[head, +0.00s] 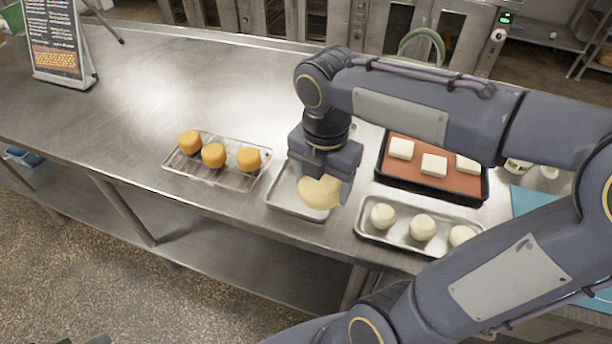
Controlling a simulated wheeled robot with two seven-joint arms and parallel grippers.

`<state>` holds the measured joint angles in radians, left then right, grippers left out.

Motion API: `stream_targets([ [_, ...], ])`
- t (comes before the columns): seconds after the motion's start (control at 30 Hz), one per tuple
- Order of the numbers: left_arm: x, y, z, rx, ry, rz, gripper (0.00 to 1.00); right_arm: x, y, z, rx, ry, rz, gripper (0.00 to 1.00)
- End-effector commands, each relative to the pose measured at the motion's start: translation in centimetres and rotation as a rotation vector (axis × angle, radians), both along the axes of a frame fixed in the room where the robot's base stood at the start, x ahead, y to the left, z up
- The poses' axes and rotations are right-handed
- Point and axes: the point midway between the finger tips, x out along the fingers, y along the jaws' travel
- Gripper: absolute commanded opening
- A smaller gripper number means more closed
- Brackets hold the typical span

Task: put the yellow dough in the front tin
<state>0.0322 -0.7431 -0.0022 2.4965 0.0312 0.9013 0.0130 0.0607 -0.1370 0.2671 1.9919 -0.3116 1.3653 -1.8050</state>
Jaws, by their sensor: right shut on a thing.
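My right gripper (328,178) points down and is shut on the yellow dough (320,194), a pale yellow rounded lump. The gripper and dough are over a shallow metal tin (284,203) near the counter's front edge. The visible part of this tin is bare; the dough and gripper hide its right and back parts. I cannot tell whether the dough touches the tin. The area behind the gripper is hidden by my right arm. My left gripper is not in view.
Left of the tin, a wire rack (226,178) holds three orange-brown rolls. To the right, a metal tray (366,231) holds white dough balls, and behind it a dark tray (466,198) holds white square pieces. A menu board (54,38) stands far left. The counter's left middle is clear.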

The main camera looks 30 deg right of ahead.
Motion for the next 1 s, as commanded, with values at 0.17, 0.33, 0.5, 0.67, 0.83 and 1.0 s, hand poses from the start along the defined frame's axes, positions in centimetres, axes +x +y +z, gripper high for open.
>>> stream_targets([
  [0.17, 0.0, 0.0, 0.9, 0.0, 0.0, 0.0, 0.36, 4.5, -1.0, -1.9, 0.002, 0.007, -0.003, 0.4],
  [0.33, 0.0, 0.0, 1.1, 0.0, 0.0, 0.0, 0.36, 7.3, -1.6, -5.1, 0.0, 0.006, -0.003, 0.4],
  [0.5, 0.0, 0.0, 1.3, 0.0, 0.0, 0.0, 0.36, 9.0, -2.0, -7.1, 0.0, 0.001, -0.003, 0.4],
  [0.67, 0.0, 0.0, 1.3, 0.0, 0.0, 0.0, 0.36, 9.8, -2.2, -8.1, 0.001, 0.0, -0.004, 0.4],
  [0.83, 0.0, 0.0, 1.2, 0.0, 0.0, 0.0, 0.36, 9.8, -2.2, -10.6, 0.0, 0.002, -0.004, 0.4],
  [1.0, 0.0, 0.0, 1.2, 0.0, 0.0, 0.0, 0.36, 9.8, -2.2, -11.2, 0.0, -0.001, -0.004, 0.4],
])
